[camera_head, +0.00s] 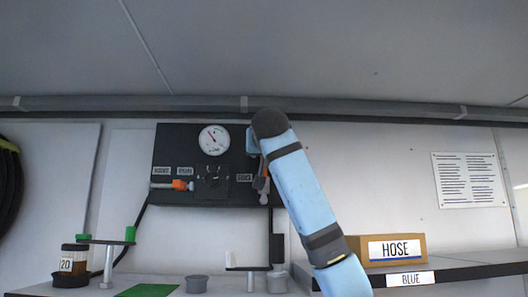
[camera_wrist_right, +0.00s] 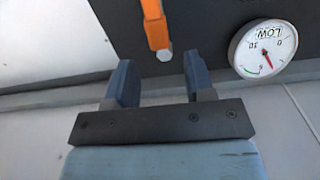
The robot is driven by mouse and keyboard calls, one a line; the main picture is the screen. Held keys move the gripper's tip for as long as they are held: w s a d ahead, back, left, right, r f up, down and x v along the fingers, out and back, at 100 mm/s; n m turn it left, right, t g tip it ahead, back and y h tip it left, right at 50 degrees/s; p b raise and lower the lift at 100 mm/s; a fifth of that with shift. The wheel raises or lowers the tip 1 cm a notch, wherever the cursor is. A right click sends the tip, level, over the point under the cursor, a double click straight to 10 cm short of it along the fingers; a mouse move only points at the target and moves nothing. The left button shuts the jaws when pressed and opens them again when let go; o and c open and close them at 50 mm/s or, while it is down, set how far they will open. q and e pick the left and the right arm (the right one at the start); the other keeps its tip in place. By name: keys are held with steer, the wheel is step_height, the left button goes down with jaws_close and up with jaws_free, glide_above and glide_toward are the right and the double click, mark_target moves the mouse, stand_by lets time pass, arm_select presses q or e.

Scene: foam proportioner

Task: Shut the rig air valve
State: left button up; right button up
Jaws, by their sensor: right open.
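A black panel (camera_head: 225,150) on the back wall carries two orange-handled parts. The left orange part (camera_head: 180,185) joins a pale horizontal stub. The right orange handle (camera_head: 262,166) is partly hidden by my right arm and has a grey metal part below it. In the wrist view an orange handle (camera_wrist_right: 154,24) with a pale hexagonal end points toward my right gripper (camera_wrist_right: 160,70). The fingers are open and empty, on either side of the handle's end and short of it. The small panel labels are too blurred to tell which valve is the rig air valve. My left gripper is out of view.
A round gauge (camera_head: 214,140) sits on the panel; it also shows in the wrist view (camera_wrist_right: 263,48), close to a finger. Below are a brown jar (camera_head: 74,262), grey caps (camera_head: 197,284) and a green mat (camera_head: 147,290). A HOSE box (camera_head: 352,250) stands right.

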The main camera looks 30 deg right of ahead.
steer(key=p+x, duration=0.2)
steer(key=x, duration=0.5)
steer(key=shift+w+f, duration=0.15)
jaws_close()
